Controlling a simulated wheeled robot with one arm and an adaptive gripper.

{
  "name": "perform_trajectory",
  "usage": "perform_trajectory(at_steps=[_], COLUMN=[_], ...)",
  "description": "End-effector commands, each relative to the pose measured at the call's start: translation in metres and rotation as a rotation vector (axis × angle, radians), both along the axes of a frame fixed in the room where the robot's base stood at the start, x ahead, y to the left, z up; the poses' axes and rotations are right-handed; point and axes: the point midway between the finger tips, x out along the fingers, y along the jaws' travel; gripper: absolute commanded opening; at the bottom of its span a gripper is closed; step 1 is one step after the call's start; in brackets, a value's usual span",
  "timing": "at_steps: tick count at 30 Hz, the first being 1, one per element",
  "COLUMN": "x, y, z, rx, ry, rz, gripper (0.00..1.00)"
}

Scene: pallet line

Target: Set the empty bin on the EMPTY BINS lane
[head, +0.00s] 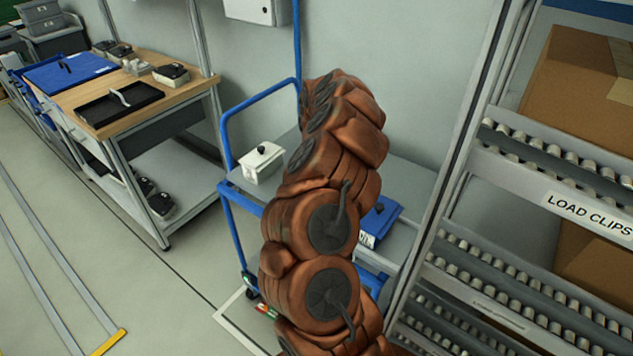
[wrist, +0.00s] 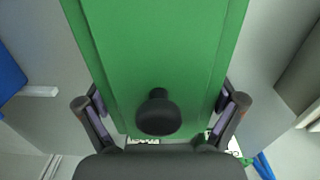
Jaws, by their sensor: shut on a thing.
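In the wrist view my gripper (wrist: 161,103) is shut on a green bin (wrist: 150,55), with one finger against each side. A black knob (wrist: 158,114) stands out from the bin's green face between the fingers. The bin fills the middle of that view, so whether anything is in it cannot be told. In the head view my arm hides the gripper and the bin. A roller rack (head: 450,170) stands at the right. Its upper label reads LOAD CLIPS (head: 588,212); a lower label (head: 498,313) is too small to read. No EMPTY BINS sign is legible.
A blue-framed cart (head: 232,150) behind my arm holds a white box (head: 262,163) with a black knob and a partly hidden blue bin (head: 383,217). A workbench (head: 100,90) with trays stands at left. Cardboard boxes (head: 575,90) sit on the rack.

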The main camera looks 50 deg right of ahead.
Motion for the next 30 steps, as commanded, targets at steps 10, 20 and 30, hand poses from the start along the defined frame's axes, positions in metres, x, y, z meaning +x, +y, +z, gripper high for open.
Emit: perform_trajectory(at_steps=[10, 20, 30], x=[0.0, 0.0, 0.001], y=[0.0, 0.0, -0.001], z=[-0.002, 0.0, 0.036], rx=[0.0, 0.0, -0.003], ry=[0.0, 0.001, -0.002], rz=[0.0, 0.0, -0.002], gripper=[1.0, 1.0, 1.0])
